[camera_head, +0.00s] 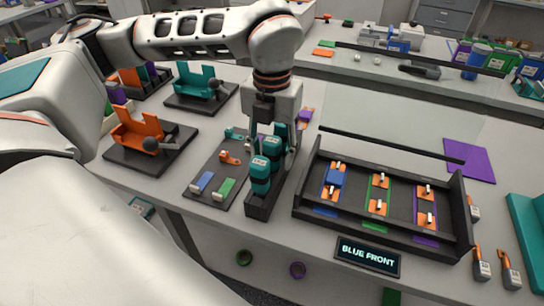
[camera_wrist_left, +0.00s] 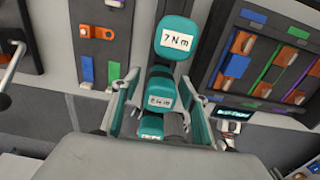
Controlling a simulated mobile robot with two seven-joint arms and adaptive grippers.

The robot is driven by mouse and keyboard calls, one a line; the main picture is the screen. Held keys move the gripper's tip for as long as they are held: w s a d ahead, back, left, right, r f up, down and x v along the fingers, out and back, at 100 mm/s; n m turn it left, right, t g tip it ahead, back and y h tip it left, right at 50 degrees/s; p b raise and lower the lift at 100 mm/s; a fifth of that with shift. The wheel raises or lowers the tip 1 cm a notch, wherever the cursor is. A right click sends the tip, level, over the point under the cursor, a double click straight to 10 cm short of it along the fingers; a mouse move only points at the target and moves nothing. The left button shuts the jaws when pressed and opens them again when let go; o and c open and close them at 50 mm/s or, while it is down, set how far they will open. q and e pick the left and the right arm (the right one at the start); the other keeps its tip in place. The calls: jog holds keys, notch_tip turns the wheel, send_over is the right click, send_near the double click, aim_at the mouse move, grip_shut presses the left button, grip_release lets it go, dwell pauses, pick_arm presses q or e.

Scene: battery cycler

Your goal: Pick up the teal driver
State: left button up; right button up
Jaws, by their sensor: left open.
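Several teal drivers stand in a narrow black rack (camera_head: 262,207). The front driver (camera_head: 260,180) is labelled 7 N m in the left wrist view (camera_wrist_left: 178,42). Behind it stand a middle driver (camera_head: 271,147), with a label too small to read surely (camera_wrist_left: 160,92), and a rear driver (camera_head: 281,129), partly hidden in the left wrist view (camera_wrist_left: 150,127). My left gripper (camera_head: 271,150) points down over the rack, open. Its fingers lie on either side of the middle driver in the left wrist view (camera_wrist_left: 161,86). I cannot tell whether they touch it. My right gripper is out of view.
Left of the rack is a dark board (camera_head: 206,199) with blue and green blocks. Right is a black walled tray (camera_head: 300,205) with coloured strips and orange clips. A "BLUE FRONT" sign (camera_head: 368,256) stands at the table's front edge. Orange (camera_head: 138,128) and teal (camera_head: 197,80) fixtures stand left.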

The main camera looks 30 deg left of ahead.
pick_arm(q)
jog(key=shift+f, duration=0.75)
grip_shut()
